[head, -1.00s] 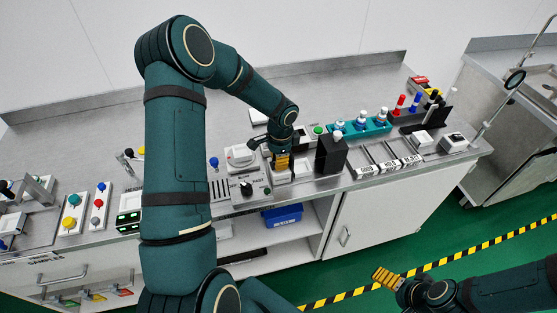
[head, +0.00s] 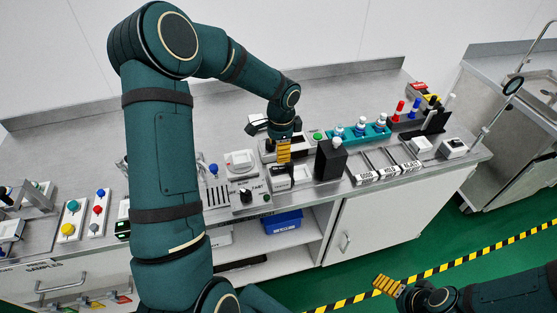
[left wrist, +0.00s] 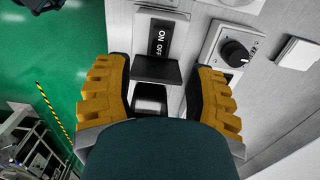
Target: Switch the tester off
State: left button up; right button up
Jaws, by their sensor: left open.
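The tester (head: 281,183) is a small pale box with a black part, at the bench's front edge in the head view. In the left wrist view, its black ON/OFF label (left wrist: 158,42) sits on a pale panel, with a black flap-like rocker (left wrist: 156,70) below it. My left gripper (head: 284,150) is over the tester, its yellow fingers pointing down. In the left wrist view, the left gripper (left wrist: 160,75) is open, with a finger on each side of the rocker. Contact cannot be told. My right gripper (head: 388,285) is off the bench, over the floor; its opening is unclear.
A dial unit (head: 246,196) stands left of the tester, and a black box (head: 330,159) stands close on its right. A teal rack (head: 372,133) with bottles is farther right. Button panels (head: 72,220) are at the far left. The bench behind the gripper is mostly clear.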

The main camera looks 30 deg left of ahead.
pick_arm(q)
jog(key=shift+d+r, duration=0.1)
jog(key=shift+r, duration=1.95)
